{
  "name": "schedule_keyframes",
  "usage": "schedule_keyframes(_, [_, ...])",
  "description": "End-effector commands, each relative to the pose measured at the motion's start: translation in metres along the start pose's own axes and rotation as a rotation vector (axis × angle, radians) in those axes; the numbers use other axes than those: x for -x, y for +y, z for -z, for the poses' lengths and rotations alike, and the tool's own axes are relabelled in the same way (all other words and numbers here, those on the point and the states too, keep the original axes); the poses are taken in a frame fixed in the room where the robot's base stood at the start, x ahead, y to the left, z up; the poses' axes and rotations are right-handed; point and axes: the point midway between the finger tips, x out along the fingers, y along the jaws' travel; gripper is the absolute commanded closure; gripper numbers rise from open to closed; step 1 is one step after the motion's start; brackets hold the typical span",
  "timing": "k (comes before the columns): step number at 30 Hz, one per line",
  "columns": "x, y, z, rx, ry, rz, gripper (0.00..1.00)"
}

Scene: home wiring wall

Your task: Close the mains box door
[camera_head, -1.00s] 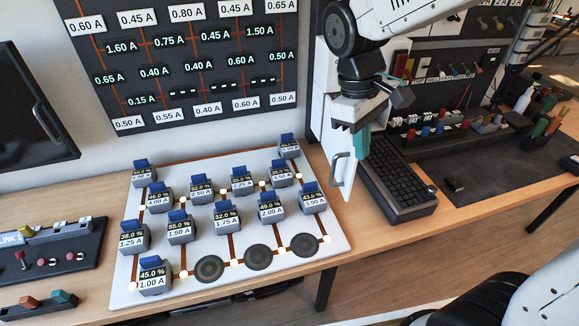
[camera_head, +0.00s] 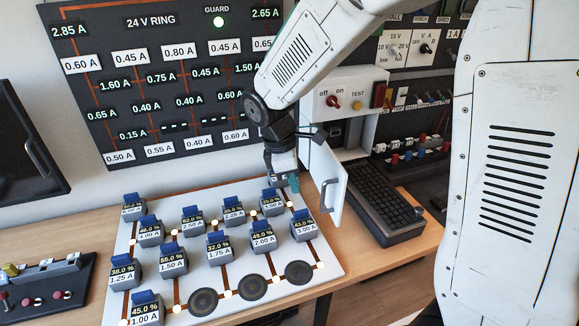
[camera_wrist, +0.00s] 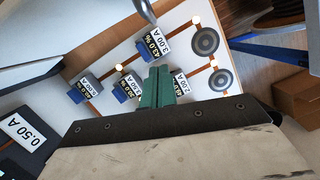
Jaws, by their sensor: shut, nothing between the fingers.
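The mains box (camera_head: 348,88) is a white case with an off/on switch and a TEST button, at the upper middle right in the head view. Its white door (camera_head: 322,160) stands open and juts out toward me from the box's left side, with a grey handle (camera_head: 327,196) near its free edge. My gripper (camera_head: 291,183), with green fingers, is just left of the door, above the back of the white board. The fingers also show in the wrist view (camera_wrist: 157,86), pressed together and empty. I cannot tell whether they touch the door.
A white board (camera_head: 190,262) with several grey blocks with blue tops lies left of the door. A black keyboard-like unit (camera_head: 380,200) lies to the right. A dark wall panel (camera_head: 165,80) with number labels hangs behind.

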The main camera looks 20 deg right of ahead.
Motion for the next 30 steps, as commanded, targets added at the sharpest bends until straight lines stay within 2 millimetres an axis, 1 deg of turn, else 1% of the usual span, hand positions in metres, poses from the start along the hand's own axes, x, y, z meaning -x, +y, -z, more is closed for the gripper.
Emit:
schedule_keyframes(1, [-0.012, -0.001, 0.0, -0.001, -0.002, 0.004, 1.0])
schedule_keyframes(4, [-0.031, -0.001, 0.0, 0.0, -0.001, 0.004, 1.0])
schedule_keyframes(6, [-0.031, 0.0, -0.014, -0.003, 0.001, -0.001, 1.0])
schedule_keyframes(9, [-0.034, 0.0, -0.026, -0.002, 0.001, -0.001, 1.0])
schedule_keyframes(13, [-0.037, 0.0, -0.035, 0.0, 0.001, 0.0, 1.0])
schedule_keyframes(25, [-0.037, 0.0, -0.038, 0.002, 0.001, -0.001, 1.0])
schedule_keyframes(30, [-0.036, 0.001, -0.033, 0.028, 0.001, -0.008, 1.0])
